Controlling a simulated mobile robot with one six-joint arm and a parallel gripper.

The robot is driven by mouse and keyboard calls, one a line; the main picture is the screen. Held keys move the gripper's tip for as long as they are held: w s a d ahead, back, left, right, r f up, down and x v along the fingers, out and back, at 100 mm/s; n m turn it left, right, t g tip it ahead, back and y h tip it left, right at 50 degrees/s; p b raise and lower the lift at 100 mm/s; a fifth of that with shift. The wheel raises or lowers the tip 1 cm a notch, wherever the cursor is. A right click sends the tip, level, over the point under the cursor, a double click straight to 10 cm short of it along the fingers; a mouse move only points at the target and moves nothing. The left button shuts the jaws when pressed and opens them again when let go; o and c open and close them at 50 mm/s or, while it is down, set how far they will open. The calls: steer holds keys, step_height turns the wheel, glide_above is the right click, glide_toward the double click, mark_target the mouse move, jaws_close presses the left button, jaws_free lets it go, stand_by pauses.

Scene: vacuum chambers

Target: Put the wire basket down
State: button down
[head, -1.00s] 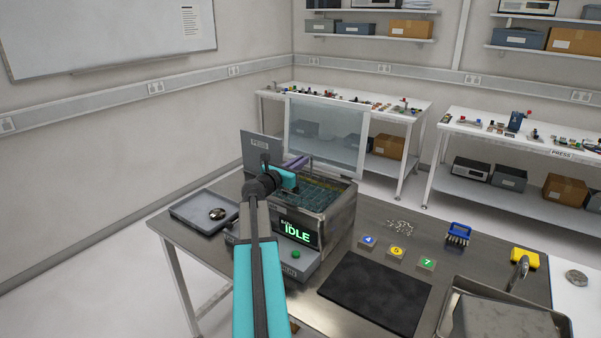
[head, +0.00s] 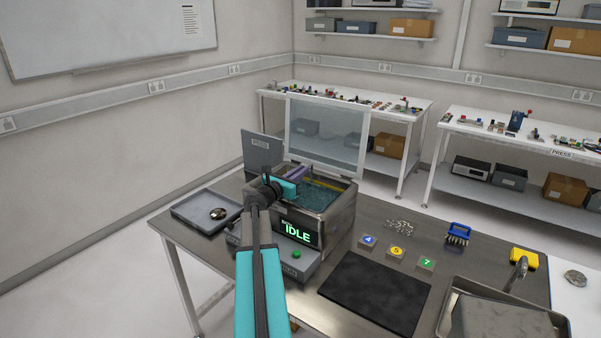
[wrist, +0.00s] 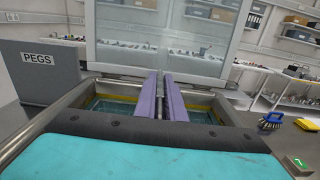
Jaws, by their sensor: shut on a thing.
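My gripper (head: 300,171) reaches over the open steel tank of the bath machine (head: 335,216). Its purple fingers (wrist: 167,88) are shut close together on the wire basket's handle, though the grip itself is hidden from the wrist camera. The wire basket (head: 316,192) is down inside the tank, in the teal liquid. Only little of it can be made out, and I cannot tell whether it touches the tank floor. The machine's display (head: 297,232) reads IDLE, with a green button (head: 296,254) below it.
The clear lid (head: 326,133) stands raised behind the tank. A PEGS panel (head: 262,150) is at its back left. A grey tray (head: 203,211) with a round metal piece is to the left. A dark mat (head: 375,291), numbered blocks and a blue brush (head: 458,234) are to the right.

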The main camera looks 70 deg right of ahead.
steer(key=shift+f+b, duration=0.5)
steer(key=shift+f, duration=0.05)
stand_by(0.5)
steer(key=c, duration=1.8)
jaws_free()
steer(key=shift+s+a+f, duration=0.1)
steer(key=shift+f, duration=0.15)
steer(key=shift+c, duration=0.2)
steer(key=shift+r+p, duration=0.6)
steer(key=shift+r, duration=0.15)
steer(key=b+v, duration=0.3)
steer(key=v, duration=0.9)
steer(key=shift+b, duration=0.35)
steer(key=shift+r, duration=0.2)
